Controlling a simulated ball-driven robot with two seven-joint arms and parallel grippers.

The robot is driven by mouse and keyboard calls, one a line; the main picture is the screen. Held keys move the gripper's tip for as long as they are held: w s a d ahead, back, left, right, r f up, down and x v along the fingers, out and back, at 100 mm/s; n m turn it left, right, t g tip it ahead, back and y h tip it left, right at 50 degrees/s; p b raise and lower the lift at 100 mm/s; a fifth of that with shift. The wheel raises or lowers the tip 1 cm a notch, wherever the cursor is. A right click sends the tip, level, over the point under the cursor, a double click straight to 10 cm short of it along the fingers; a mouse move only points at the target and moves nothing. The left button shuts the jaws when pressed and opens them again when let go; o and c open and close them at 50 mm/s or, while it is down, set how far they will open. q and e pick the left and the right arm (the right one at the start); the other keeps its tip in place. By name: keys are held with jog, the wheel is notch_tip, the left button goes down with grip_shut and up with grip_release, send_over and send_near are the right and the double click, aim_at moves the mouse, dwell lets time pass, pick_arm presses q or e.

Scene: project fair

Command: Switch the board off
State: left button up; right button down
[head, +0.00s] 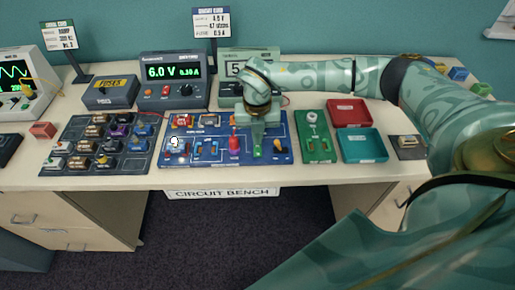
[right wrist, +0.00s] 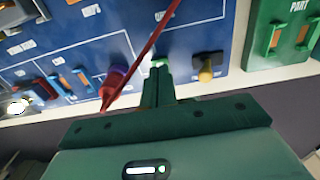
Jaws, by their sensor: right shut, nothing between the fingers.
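The blue circuit board (head: 215,153) lies on the bench; it also shows in the right wrist view (right wrist: 85,55). A small lamp (head: 174,141) at its left glows white. Near its front right is a dark part with a yellow knob (right wrist: 207,72), perhaps a switch; its setting is unclear. My right gripper (head: 257,152) is shut and empty, pointing down over the board's front right, between the red knob (head: 234,145) and the yellow-knobbed part. A small green part (right wrist: 159,62) shows at its fingertips; contact cannot be told. My left gripper is out of view.
A red wire (right wrist: 145,50) crosses close to the fingers. A power supply (head: 172,76) reading 6.0 V stands behind the board. A tray of parts (head: 75,135) lies left; a green board (head: 315,130) and red and teal bins (head: 349,112) lie right.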

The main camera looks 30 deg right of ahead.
jog(key=shift+f+b, duration=0.4)
jog(key=shift+f, duration=0.5)
dwell(0.3)
notch_tip(320, 180, up, 7)
jog(key=p, duration=0.6)
jog(key=shift+r+p, duration=0.1)
jog(key=shift+p, duration=0.2)
